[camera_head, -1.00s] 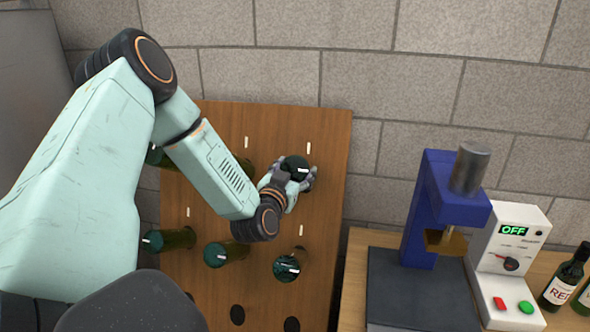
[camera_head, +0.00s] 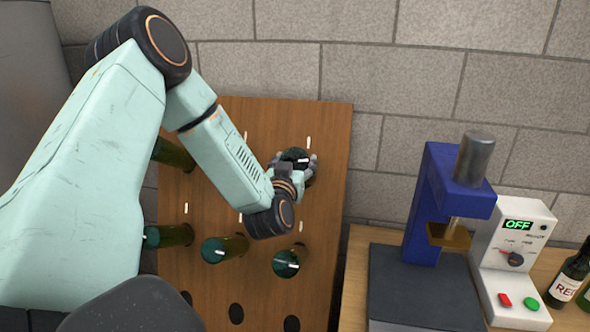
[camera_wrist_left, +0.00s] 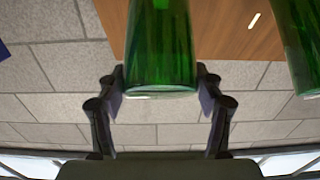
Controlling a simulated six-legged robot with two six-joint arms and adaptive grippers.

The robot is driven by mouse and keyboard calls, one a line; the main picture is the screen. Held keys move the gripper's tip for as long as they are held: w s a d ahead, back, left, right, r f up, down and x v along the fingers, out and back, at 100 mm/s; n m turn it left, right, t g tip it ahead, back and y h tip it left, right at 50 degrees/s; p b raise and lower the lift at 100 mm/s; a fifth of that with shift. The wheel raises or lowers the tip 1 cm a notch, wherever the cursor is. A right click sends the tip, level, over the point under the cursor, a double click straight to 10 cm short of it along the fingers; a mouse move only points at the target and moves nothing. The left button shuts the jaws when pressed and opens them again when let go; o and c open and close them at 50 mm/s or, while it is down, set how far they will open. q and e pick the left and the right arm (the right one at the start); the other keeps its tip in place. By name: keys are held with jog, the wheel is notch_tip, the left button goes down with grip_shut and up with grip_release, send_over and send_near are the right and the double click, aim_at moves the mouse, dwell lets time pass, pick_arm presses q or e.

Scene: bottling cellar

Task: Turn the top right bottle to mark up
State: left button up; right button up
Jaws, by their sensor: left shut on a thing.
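The top right bottle (camera_head: 295,154) is dark green and sits in the sloped wooden board, its round base facing out. A short white mark on its base points to the right in the head view, while the white line on the board is above the bottle. My left gripper (camera_head: 293,163) is shut on this bottle, with fingers on both sides of its base end. In the left wrist view the green bottle (camera_wrist_left: 160,45) lies between the two fingers (camera_wrist_left: 160,82). The bottle's neck is hidden. My right gripper is not in view.
The board (camera_head: 325,200) holds other green bottles: lower right (camera_head: 287,262), lower middle (camera_head: 225,249), lower left (camera_head: 170,236) and upper left (camera_head: 172,154). Empty holes are below. A blue press (camera_head: 437,200) and a control box reading OFF (camera_head: 515,240) stand right on a table.

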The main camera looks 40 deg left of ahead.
pick_arm(q)
jog(key=n+g+y+b, duration=0.1)
jog(key=n, duration=0.1)
jog(key=n+g+y+b, duration=0.1)
jog(key=n+b, duration=0.1)
jog(key=n, duration=0.1)
jog(key=shift+w+y+b, duration=0.1)
jog(key=shift+y+b, duration=0.2)
jog(key=n+g+y+b, duration=0.1)
jog(key=n+g, duration=0.1)
jog(key=n, duration=0.1)
jog(key=shift+r+n, duration=0.15)
jog(key=shift+n, duration=0.25)
jog(key=shift+n+g+y, duration=0.4)
jog(key=shift+n+g, duration=0.5)
jog(key=shift+n, duration=0.3)
jog(key=shift+r+n+g, duration=0.1)
jog(key=shift+n+g, duration=0.7)
jog(key=shift+n, duration=0.3)
jog(key=n+g+p, duration=0.1)
jog(key=n, duration=0.1)
jog(key=shift+n+g+p, duration=0.3)
jog(key=shift+n+p, duration=0.05)
jog(key=shift+n, duration=0.05)
jog(key=shift+n+g+h+p, duration=0.3)
jog(key=shift+n+g+p, duration=0.65)
jog(key=shift+n, duration=0.45)
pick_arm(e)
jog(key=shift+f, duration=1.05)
